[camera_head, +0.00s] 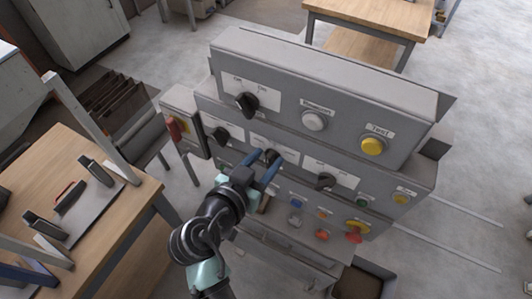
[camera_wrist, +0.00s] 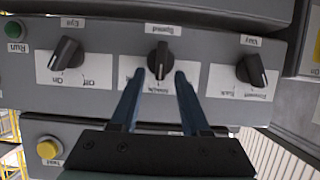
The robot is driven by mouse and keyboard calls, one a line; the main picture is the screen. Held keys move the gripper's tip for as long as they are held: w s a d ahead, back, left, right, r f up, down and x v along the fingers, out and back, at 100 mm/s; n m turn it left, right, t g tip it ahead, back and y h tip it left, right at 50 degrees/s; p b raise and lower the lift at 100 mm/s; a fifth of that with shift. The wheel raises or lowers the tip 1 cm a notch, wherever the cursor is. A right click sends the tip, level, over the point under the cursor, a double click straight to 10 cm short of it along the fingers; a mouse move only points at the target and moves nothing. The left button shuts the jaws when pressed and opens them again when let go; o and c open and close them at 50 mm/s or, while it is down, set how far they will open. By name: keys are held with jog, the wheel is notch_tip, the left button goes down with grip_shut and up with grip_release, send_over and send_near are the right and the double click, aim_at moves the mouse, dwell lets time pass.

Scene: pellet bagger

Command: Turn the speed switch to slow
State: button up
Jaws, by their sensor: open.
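The speed switch (camera_wrist: 160,58) is a black rotary knob on a white label plate in the middle of the grey panel. The wrist view shows it upside down, with "Speed" printed on a tag by it. Its ridge runs about vertical in that view. Some lettering on its plate is hidden by my fingers. In the head view the switch (camera_head: 271,156) is partly covered by my gripper (camera_head: 266,163). My gripper is open, with one blue finger on each side of the knob's near end. I cannot tell whether either finger touches it.
Similar black knobs sit to the left (camera_wrist: 66,54) and right (camera_wrist: 252,70) of the switch in the wrist view. Another black knob (camera_head: 246,103), a white button (camera_head: 314,121) and a yellow button (camera_head: 372,146) are on the upper panel. A wooden table (camera_head: 108,243) stands at left.

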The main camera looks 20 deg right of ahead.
jog(key=shift+w+d+f, duration=0.15)
jog(key=shift+d, duration=0.1)
jog(key=shift+a, duration=0.1)
grip_shut()
dwell(0.4)
jog(key=n, duration=0.1)
jog(key=n+g+h+b, duration=0.1)
jog(key=n+b, duration=0.1)
jog(key=shift+w+a+f+g+h, duration=0.2)
jog(key=shift+w+a+g+h, duration=0.1)
jog(key=shift+w+g, duration=0.1)
jog(key=shift+w+a+f+n+g+h+b, duration=0.15)
jog(key=shift+n+g+h+b, duration=0.25)
jog(key=shift+n, duration=0.55)
jog(key=shift+w+a+f+n+g+h+b, duration=0.1)
jog(key=shift+n+g+h+b, duration=0.3)
jog(key=shift+n, duration=0.55)
